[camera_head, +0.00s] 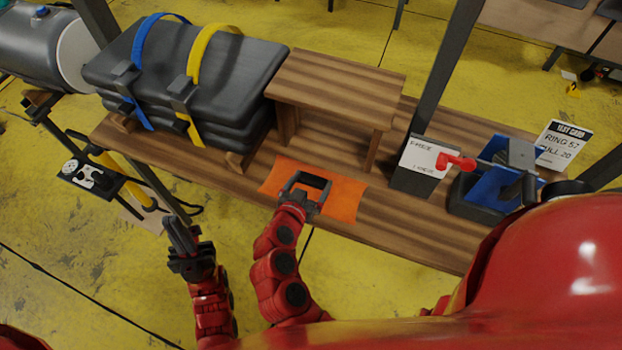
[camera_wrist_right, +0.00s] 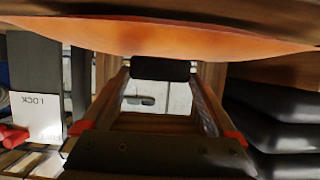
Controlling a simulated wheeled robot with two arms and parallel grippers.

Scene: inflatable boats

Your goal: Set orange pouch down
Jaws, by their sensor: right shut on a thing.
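The orange pouch (camera_head: 345,198) is flat and lies over the wooden bench top, in front of the small wooden riser. I cannot tell whether it touches the wood all over. In the right wrist view the pouch (camera_wrist_right: 190,40) spans the top of the picture. My right gripper (camera_head: 308,184) is at the pouch's middle, shut on it; the gripper hides part of the pouch. In the right wrist view its fingers (camera_wrist_right: 160,72) reach up to a dark piece against the orange. My left gripper (camera_head: 182,238) is off the bench's front left, away from the pouch; its jaw gap is unclear.
The wooden riser (camera_head: 335,85) stands behind the pouch. Strapped black pads (camera_head: 225,70) are to its left. A sign box with a red lever (camera_head: 455,162), a blue clamp-like device (camera_head: 500,180) and a card (camera_head: 563,145) stand to the right. Bare bench (camera_head: 410,235) lies right of the pouch.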

